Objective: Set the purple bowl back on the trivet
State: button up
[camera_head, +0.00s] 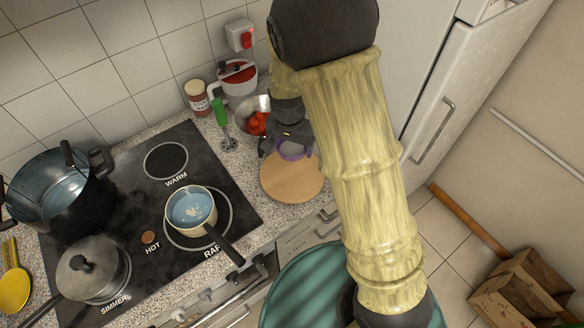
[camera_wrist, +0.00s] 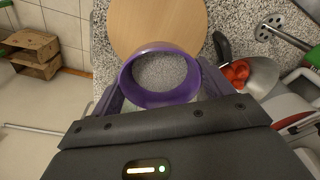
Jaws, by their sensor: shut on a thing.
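My gripper (camera_head: 288,142) is shut on the bowl, which is partly hidden by the gripper and arm in the head view (camera_head: 296,154). The trivet (camera_head: 292,180) is a round, light wooden disc on the granite counter. It also shows in the wrist view (camera_wrist: 158,22), just beyond the bowl. The bowl overlaps the trivet's edge in both views; I cannot tell whether they touch.
A metal bowl of red tomatoes (camera_head: 257,122) and a green-handled utensil (camera_head: 220,112) are close beside the trivet. A saucepan (camera_head: 192,208) stands on the black hob (camera_head: 145,200) to the left, its handle pointing toward the counter's front edge. A white fridge (camera_head: 440,75) stands right.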

aim_at(291, 154)
jog(key=shift+s, duration=0.15)
jog(key=shift+s+f, duration=0.1)
jog(key=shift+f, duration=0.1)
jog(key=f, duration=0.3)
jog(key=f+p, duration=0.1)
jog(key=f, duration=0.1)
jog(key=shift+w+f, duration=0.2)
jog(key=shift+w, duration=0.05)
jog(key=shift+s+a, duration=0.1)
jog(key=shift+s, duration=0.15)
notch_tip(291, 154, down, 4)
jog(key=shift+w+p, duration=0.15)
jog(key=shift+p, duration=0.45)
jog(key=shift+f, duration=0.15)
